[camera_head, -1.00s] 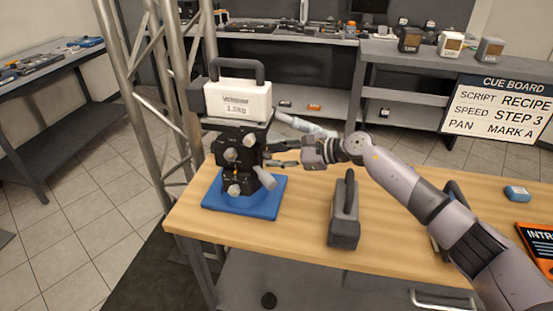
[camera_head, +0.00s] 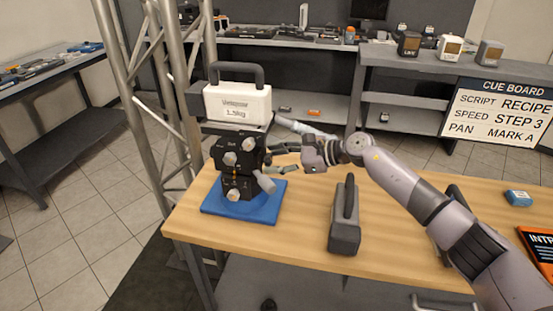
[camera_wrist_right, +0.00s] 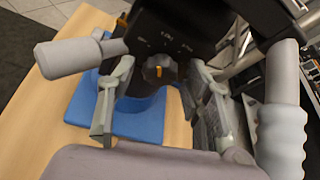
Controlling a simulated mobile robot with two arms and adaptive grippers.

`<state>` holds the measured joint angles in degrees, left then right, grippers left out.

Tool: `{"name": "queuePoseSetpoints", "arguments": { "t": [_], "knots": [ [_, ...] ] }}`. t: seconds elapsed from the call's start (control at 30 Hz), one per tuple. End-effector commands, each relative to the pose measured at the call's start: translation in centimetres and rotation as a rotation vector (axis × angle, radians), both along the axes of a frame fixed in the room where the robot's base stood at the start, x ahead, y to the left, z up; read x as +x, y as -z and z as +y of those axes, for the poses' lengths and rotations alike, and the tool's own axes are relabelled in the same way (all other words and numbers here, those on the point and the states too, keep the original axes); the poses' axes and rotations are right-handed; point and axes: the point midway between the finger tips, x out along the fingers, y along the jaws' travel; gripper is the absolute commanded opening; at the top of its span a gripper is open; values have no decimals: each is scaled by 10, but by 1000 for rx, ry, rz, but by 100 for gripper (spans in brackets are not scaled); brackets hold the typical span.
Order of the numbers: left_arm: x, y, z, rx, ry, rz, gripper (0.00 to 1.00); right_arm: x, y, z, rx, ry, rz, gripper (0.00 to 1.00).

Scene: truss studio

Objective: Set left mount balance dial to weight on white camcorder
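The white camcorder (camera_head: 238,104), with a dark handle and a label that seems to read 1.5kg, sits on the black mount head (camera_head: 236,160). The mount stands on a blue base (camera_head: 245,207) at the table's left end. Grey knobs (camera_head: 230,158) show on its near face. My right gripper (camera_head: 283,160) is at the mount's right side. In the right wrist view its fingers (camera_wrist_right: 160,85) are apart, on either side of a dark dial (camera_wrist_right: 158,68) with an orange mark. Contact with the dial cannot be told. The dial's scale is too blurred to read. My left gripper is out of view.
Grey handles (camera_head: 264,181) stick out of the mount, one (camera_wrist_right: 80,57) close to the fingers. A metal truss (camera_head: 150,90) rises close to the mount's left.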

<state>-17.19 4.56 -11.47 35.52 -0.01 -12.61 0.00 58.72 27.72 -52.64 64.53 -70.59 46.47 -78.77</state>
Motion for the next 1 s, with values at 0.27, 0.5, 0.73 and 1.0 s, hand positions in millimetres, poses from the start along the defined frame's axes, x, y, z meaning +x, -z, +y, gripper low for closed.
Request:
{"name": "queuePoseSetpoints", "arguments": {
  "t": [0.27,0.5,0.73,1.0],
  "knots": [
    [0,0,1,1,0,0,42,0,-1,0,1,0,-2,51],
    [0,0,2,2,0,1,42,-6,-7,-17,-1,2,-3,51],
    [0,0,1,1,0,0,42,-27,-24,-58,-3,2,-2,51],
    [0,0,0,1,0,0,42,-44,-40,-94,-1,2,-1,51]
  ]
}}
